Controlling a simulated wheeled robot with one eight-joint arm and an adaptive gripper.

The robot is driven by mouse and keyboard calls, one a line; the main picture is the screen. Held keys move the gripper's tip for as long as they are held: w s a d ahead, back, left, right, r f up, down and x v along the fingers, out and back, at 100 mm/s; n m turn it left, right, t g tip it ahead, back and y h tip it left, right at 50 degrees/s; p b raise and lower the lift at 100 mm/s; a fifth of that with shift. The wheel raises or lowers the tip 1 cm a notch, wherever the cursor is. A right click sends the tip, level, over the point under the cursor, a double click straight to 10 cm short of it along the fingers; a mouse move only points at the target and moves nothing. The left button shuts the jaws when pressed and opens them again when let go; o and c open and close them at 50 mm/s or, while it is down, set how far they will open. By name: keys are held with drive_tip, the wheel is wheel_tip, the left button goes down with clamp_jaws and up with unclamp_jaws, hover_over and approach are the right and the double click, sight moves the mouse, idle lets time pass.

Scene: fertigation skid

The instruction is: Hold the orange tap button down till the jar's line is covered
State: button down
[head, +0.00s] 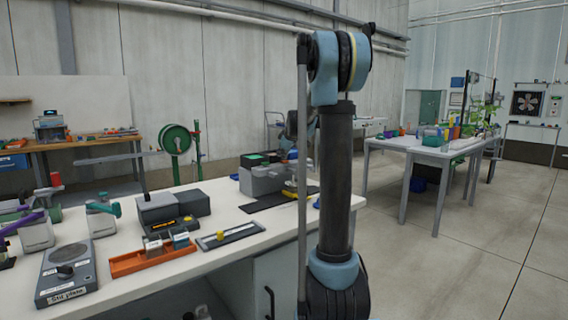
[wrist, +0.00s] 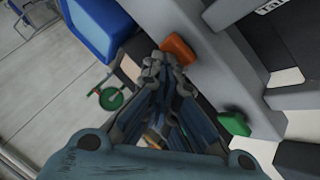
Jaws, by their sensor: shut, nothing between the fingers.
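In the wrist view the orange tap button (wrist: 178,49) sticks out from a grey housing (wrist: 215,60). My gripper (wrist: 163,66) is shut and empty, its fingertips right at the button's lower edge in the picture. I cannot tell whether they touch it or whether it is pressed. A green button (wrist: 233,123) sits on the same housing, lower right. The jar and its line cannot be made out. In the head view a grey unit (head: 262,180) with a green top stands on the bench, partly behind my arm; my gripper is hidden there.
A blue bin (wrist: 100,25) shows in the wrist view.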

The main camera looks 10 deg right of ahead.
drive_tip(key=shift+r, duration=0.15)
idle(0.5)
drive_tip(key=shift+r, duration=0.85)
drive_tip(key=shift+r, duration=0.1)
drive_tip(key=shift+r, duration=2.35)
drive_tip(key=s+f+m+g, duration=0.1)
drive_tip(key=s+f+m, duration=0.15)
drive_tip(key=s, duration=0.75)
drive_tip(key=s+f+m+g, duration=0.1)
drive_tip(key=s+f, duration=0.3)
drive_tip(key=s, duration=0.7)
drive_tip(key=s+f+m+g, duration=0.2)
drive_tip(key=s+f, duration=0.2)
drive_tip(key=s, duration=0.6)
drive_tip(key=s+f+m+g+h, duration=0.1)
drive_tip(key=s+f+m, duration=0.1)
drive_tip(key=s+f, duration=0.7)
drive_tip(key=s+f+m+g, duration=0.1)
drive_tip(key=s+f+m, duration=0.2)
drive_tip(key=s+f, duration=0.5)
drive_tip(key=s+d, duration=0.1)
drive_tip(key=s, duration=0.7)
drive_tip(key=shift+s+f+m+g+h, duration=0.15)
drive_tip(key=shift+f+m+g+h, duration=0.2)
drive_tip(key=shift+f+g+h, duration=0.05)
